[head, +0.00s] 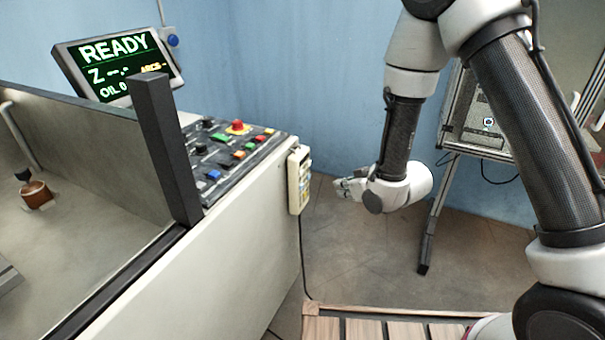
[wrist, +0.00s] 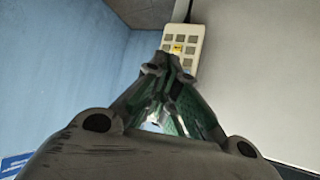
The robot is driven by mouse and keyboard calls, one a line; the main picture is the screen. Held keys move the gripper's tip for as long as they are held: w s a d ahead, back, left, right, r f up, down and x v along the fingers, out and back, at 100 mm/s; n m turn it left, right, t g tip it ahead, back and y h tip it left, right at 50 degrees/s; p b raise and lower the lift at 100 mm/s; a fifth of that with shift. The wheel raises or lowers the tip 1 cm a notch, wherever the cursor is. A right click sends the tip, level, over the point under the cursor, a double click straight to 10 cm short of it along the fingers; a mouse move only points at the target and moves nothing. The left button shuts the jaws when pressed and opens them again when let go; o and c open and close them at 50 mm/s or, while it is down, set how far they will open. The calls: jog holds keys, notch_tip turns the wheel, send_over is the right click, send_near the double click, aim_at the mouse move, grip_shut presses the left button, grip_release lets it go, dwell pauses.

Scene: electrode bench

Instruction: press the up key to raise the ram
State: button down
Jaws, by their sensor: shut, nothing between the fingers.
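A cream hand-held key box (head: 293,183) hangs on the right end of the machine, with small coloured keys on its right-hand face. In the wrist view the key box (wrist: 196,33) shows rows of grey keys and a yellow one just beyond my fingertips. I cannot read which key is the up key, and my fingers hide its lower part. My gripper (head: 340,187) is shut and empty, pointing left toward the key box with a gap between them. Its fingertips (wrist: 160,66) meet in the wrist view. The ram is not clearly identifiable.
The machine's control panel (head: 225,155) has a red mushroom button and several coloured buttons. A screen (head: 118,65) above it reads READY. A dark post (head: 166,150) stands at the tank edge. A cable hangs below the key box. Slatted wooden flooring (head: 385,331) lies in front.

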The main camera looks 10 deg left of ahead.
aim_at(301, 173)
jog(key=w+a, duration=0.3)
jog(key=a, duration=0.5)
dwell(0.4)
jog(key=shift+a, duration=0.3)
dwell(1.2)
jog(key=shift+w+a, duration=0.15)
jog(key=shift+a, duration=0.1)
